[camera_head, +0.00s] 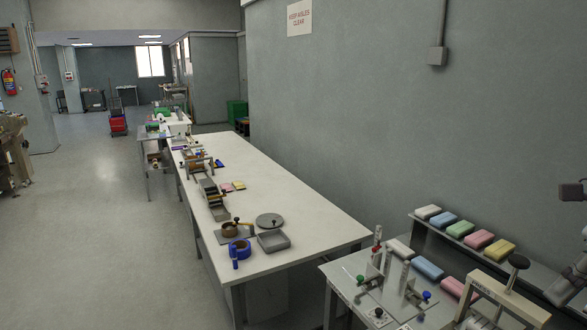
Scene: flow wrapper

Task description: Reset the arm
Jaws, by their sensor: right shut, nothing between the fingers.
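My right gripper (573,191) shows at the right edge as a dark grey shape, raised in front of the grey wall. It is shut and empty, and partly cut off by the frame edge. It touches nothing that I can see. My left gripper is out of view.
A near bench (337,272) at lower right carries coloured bars, a press frame (505,297) and levers with knobs. Several bars lie on a raised shelf (425,224). A long white table (300,205) holds fixtures and a grey tray (273,241). Floor (90,230) at left is clear.

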